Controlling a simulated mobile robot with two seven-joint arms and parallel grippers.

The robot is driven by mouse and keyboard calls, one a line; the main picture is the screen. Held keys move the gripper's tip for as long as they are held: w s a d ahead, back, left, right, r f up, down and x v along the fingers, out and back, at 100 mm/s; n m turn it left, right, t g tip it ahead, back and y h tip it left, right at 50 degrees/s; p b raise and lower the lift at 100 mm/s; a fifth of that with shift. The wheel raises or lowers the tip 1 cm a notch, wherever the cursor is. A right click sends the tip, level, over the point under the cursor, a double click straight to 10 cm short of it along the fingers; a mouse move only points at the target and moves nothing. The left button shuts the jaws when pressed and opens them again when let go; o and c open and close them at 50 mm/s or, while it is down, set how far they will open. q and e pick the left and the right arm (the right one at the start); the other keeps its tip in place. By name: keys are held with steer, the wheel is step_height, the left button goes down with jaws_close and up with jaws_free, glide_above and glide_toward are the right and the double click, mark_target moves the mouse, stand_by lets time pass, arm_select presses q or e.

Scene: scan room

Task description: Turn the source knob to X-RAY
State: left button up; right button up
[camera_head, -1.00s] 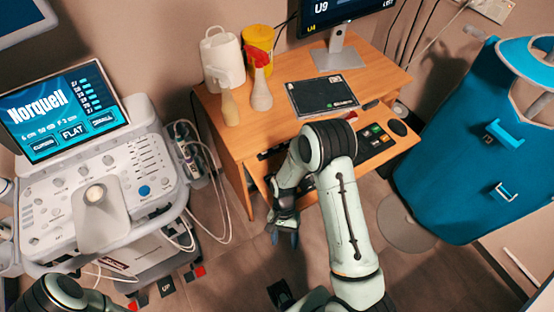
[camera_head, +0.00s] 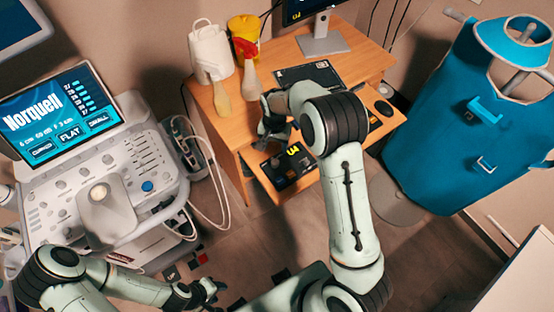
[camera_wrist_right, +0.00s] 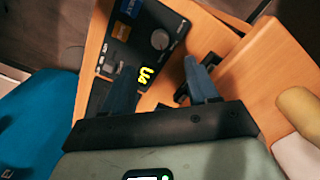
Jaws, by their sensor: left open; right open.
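The black control panel (camera_head: 298,172) lies on the desk's pull-out shelf, partly hidden by my right arm in the head view. The knob's setting is too small to read. My right gripper (camera_head: 275,138) is over the desk edge near the panel. In the wrist view its fingers (camera_wrist_right: 160,78) are apart and empty, with the knob beyond them. My left gripper (camera_head: 208,292) is open and empty at the lower left, below the ultrasound console.
The wooden desk (camera_head: 232,128) holds a white jug (camera_head: 210,50), a yellow tub (camera_head: 243,30), bottles (camera_head: 246,75), a dark tablet (camera_head: 310,74) and a monitor stand (camera_head: 320,38). The ultrasound console (camera_head: 100,190) stands left. A blue apron (camera_head: 455,130) hangs right.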

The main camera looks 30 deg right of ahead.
mark_target(275, 162)
step_height(275, 162, down, 10)
steer(key=shift+f, duration=0.2)
steer(key=c, duration=1)
steer(key=shift+c, duration=0.2)
